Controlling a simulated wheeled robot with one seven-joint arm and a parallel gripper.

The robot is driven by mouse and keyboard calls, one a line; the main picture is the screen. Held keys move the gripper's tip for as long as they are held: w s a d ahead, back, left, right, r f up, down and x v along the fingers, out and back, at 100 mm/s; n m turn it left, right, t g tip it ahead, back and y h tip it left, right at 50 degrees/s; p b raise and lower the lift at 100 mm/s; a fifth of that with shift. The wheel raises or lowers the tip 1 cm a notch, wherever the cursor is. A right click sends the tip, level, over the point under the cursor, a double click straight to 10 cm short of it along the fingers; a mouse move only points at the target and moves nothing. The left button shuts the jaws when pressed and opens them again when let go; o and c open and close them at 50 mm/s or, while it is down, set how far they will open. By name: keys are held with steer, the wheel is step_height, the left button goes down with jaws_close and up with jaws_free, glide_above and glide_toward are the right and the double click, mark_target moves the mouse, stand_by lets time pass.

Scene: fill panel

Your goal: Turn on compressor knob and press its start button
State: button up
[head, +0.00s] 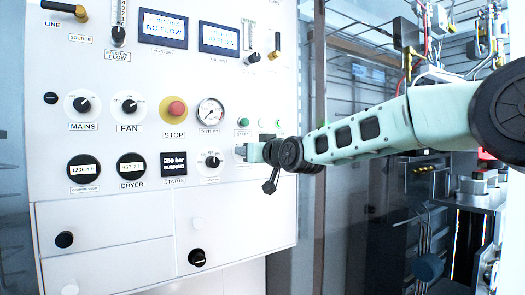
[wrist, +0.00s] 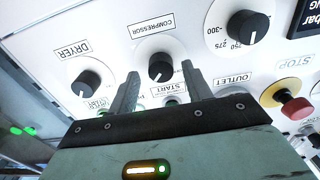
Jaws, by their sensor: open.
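The compressor knob (wrist: 160,67) is black with a white pointer line on a white round dial. In the wrist view it sits under the COMPRESSOR label, its pointer toward the bottom of the picture. My gripper (wrist: 160,70) is open, with one finger on each side of the knob in the picture; I cannot tell whether they touch it. A button by the START label (wrist: 170,89) is mostly hidden by my gripper. In the head view my gripper (head: 243,152) is close to the panel and hides the compressor knob.
The dryer knob (wrist: 88,80) is left of the compressor knob, and a pressure knob (wrist: 248,27) is to its right. The red stop button (head: 176,109) sticks out from the panel (head: 110,195). An outlet gauge (head: 210,112) is near my gripper. Wired equipment (head: 428,45) stands right of the panel.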

steer(key=b+v, duration=0.3)
steer(key=v, duration=1.4)
steer(key=shift+d, duration=0.25)
steer(key=shift+s+r, duration=0.1)
steer(key=shift+s, duration=0.05)
steer(key=s+f+g+h+p, duration=0.2)
steer(key=s+f+g, duration=0.2)
steer(key=s+f, duration=0.4)
steer(key=s+f+g+h+p, duration=0.1)
steer(key=s+f+g+h, duration=0.3)
steer(key=f, duration=0.7)
steer(key=s+d+f+g+h, duration=0.1)
steer(key=s+d+f+g, duration=0.1)
steer(key=s, duration=0.5)
steer(key=s+d+f+g+h+p, duration=0.1)
steer(key=s+d+f+g, duration=0.1)
steer(key=s+f, duration=0.3)
steer(key=s+d+f+n+g+h+p, duration=0.1)
steer(key=s+d+f+g, duration=0.2)
steer(key=s, duration=0.8)
steer(key=shift+d+f, duration=0.3)
steer(key=shift+d, duration=0.55)
steer(key=shift+s, duration=0.1)
jaws_close()
steer(key=shift+d, duration=0.2)
